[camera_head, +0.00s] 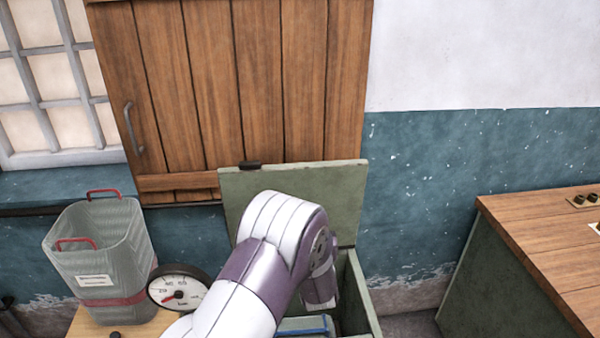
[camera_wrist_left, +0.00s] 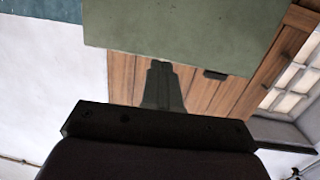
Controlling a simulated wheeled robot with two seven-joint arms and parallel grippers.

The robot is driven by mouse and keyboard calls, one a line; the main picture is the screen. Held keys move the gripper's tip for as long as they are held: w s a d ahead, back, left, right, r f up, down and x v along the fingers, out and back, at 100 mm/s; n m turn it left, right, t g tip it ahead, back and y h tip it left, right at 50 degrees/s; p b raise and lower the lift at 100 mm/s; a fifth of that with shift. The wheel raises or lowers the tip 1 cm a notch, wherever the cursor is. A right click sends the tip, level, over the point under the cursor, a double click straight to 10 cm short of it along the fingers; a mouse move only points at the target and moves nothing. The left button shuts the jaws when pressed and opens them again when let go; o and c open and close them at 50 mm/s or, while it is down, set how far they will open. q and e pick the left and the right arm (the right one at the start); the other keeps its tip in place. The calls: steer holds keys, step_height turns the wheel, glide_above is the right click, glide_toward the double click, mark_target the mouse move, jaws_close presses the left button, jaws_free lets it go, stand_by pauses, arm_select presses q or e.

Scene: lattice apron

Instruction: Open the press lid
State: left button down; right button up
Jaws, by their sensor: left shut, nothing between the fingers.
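The press is a green box (camera_head: 362,300) at the lower middle of the head view. Its green lid (camera_head: 340,185) stands raised, close to upright, at the back of the box, with a small black handle (camera_head: 250,165) on its top edge. In the left wrist view the lid (camera_wrist_left: 180,35) fills the upper middle, with the handle (camera_wrist_left: 215,74) at its edge. My left gripper (camera_wrist_left: 162,68) is shut and empty there, its fingertips close to the lid's edge; I cannot tell if they touch. In the head view my left arm hides part of the lid and box. My right gripper is not in view.
A grey ribbed bin (camera_head: 100,255) with red handles and a round dial gauge (camera_head: 180,290) stand at the left. A wooden-topped counter (camera_head: 540,230) stands at the right. A wooden plank door (camera_head: 260,80) is behind the lid. Something with a blue edge shows inside the box.

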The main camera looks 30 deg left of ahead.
mark_target(296, 170)
arm_select(q)
steer(key=w+a+r+p, duration=0.1)
steer(key=w+a+p, duration=0.1)
steer(key=w+a, duration=0.1)
steer(key=w+a+r+y+p, duration=0.1)
steer(key=w+a+p, duration=0.1)
steer(key=w+a, duration=0.1)
steer(key=w+a+r+y+p, duration=0.1)
steer(key=w+a+r+p, duration=0.1)
steer(key=w+a+p, duration=0.1)
steer(key=shift+w+a+n+t, duration=0.3)
steer(key=shift+w+a+n, duration=0.1)
steer(key=shift+a, duration=0.05)
steer(key=shift+w+a+f, duration=0.15)
steer(key=shift+w+a, duration=0.05)
steer(key=shift+w, duration=0.15)
